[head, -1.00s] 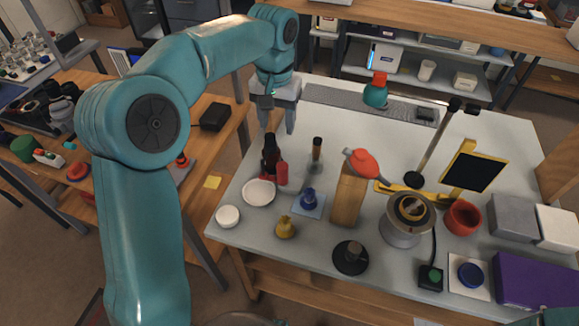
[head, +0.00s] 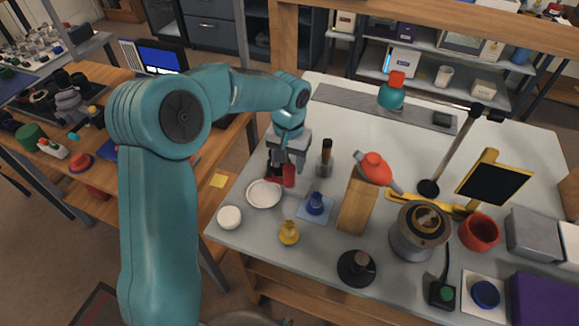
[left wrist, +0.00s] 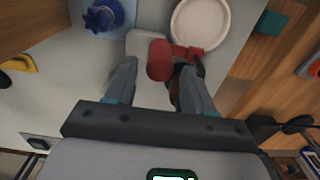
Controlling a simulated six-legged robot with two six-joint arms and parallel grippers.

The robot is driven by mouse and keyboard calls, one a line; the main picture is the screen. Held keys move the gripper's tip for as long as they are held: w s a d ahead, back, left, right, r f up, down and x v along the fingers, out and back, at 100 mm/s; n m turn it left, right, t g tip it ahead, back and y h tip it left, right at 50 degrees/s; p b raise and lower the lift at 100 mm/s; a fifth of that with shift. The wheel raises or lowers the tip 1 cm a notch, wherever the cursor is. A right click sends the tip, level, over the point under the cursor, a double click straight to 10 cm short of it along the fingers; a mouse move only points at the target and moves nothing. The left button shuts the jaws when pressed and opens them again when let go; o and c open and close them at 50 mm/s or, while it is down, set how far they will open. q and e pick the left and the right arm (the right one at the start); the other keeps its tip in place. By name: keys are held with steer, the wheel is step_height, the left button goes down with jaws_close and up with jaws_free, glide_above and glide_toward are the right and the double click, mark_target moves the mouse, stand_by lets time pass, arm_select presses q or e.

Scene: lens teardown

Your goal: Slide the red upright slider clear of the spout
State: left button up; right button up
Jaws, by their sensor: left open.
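The red upright slider (head: 289,176) stands near the left edge of the white table, below my left gripper (head: 287,165). In the left wrist view the red slider (left wrist: 159,60) shows between the two fingers of the left gripper (left wrist: 157,76), with a gap on its left side. The fingers are apart. A red bar (left wrist: 187,51) runs from the slider toward a dark bottle (left wrist: 198,66), partly hidden by the right finger. A pale block (left wrist: 139,43) lies beside the slider. I cannot make out the spout clearly. My right gripper is not in view.
A white plate (head: 263,194) lies close in front of the slider. A blue piece on a pad (head: 316,206), a yellow flask (head: 289,233) and a wooden block (head: 356,205) stand nearby.

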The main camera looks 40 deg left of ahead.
mark_target(289, 167)
arm_select(q)
steer(key=f, duration=0.3)
steer(key=shift+w+a, duration=0.1)
steer(key=shift+w, duration=0.1)
steer(key=shift+s, duration=0.1)
steer(key=shift+f, duration=0.1)
steer(key=c, duration=0.3)
jaws_close()
steer(key=shift+w+d, duration=0.3)
steer(key=shift+d, duration=0.65)
steer(key=shift+w+d, duration=0.25)
steer(key=shift+d, duration=0.65)
steer(key=shift+a, duration=0.1)
steer(key=shift+o, duration=1.5)
jaws_free()
